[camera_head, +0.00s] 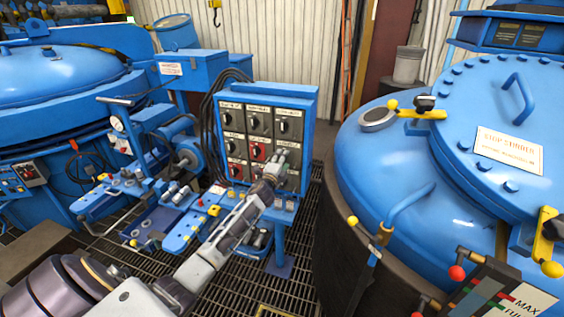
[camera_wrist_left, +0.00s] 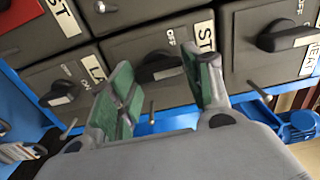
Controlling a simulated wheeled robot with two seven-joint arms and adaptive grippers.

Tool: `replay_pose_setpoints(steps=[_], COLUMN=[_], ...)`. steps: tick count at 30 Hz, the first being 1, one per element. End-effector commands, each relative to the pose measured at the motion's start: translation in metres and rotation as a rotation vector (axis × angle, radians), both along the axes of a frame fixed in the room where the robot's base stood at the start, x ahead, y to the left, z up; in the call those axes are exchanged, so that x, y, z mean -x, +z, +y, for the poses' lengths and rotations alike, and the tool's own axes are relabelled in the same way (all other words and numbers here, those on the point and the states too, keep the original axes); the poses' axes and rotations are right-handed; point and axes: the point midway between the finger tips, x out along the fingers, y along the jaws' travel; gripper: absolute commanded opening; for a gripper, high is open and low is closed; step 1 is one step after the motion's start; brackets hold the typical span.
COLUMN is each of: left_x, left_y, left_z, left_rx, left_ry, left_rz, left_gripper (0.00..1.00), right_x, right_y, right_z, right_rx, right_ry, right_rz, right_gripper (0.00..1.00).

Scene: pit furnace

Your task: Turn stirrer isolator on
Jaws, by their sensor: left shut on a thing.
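The blue switch cabinet (camera_head: 310,110) stands in the middle of the head view, with rows of dark boxes bearing rotary knobs. My left gripper (camera_head: 277,165) reaches its lower front and hides part of the bottom row. In the left wrist view, a black knob (camera_wrist_left: 160,66) sits on a box whose label begins "ST" (camera_wrist_left: 206,38), with "OFF" lettering above the knob. The knob's exact angle is partly hidden. My right gripper is not in view.
Neighbouring knobs lie close by, one left (camera_wrist_left: 60,93) and one right (camera_wrist_left: 288,36). Thin pins stick out below the boxes. A large blue lidded vessel (camera_head: 400,165) stands right of the cabinet; a blue bench with equipment (camera_head: 185,225) stands left. Dark grating covers the floor.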

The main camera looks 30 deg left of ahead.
Motion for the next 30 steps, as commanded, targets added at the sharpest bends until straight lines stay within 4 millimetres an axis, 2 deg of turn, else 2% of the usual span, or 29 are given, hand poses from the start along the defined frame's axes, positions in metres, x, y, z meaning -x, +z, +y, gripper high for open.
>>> replay_pose_setpoints(steps=[7, 16, 17, 18, 30], left_x=[0.0, 0.0, 0.0, 0.0, 0.001], left_y=[-0.001, -0.001, -0.001, -0.001, 0.0], left_z=[0.0, 0.0, 0.0, 0.0, 0.0], left_rx=[-0.037, -0.038, -0.038, -0.037, -0.035], left_ry=[0.0, 0.0, 0.0, 0.0, 0.0], left_rz=[0.01, 0.01, 0.01, 0.01, 0.009], left_gripper=[0.26, 0.26, 0.52, 0.57, 0.59], right_x=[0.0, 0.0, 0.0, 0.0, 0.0], right_y=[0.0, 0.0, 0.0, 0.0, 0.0], right_z=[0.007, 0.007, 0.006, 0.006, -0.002], right_rx=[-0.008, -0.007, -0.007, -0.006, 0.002], right_ry=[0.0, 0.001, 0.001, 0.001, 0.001], right_rz=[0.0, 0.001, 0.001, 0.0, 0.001], right_gripper=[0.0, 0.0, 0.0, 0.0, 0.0])
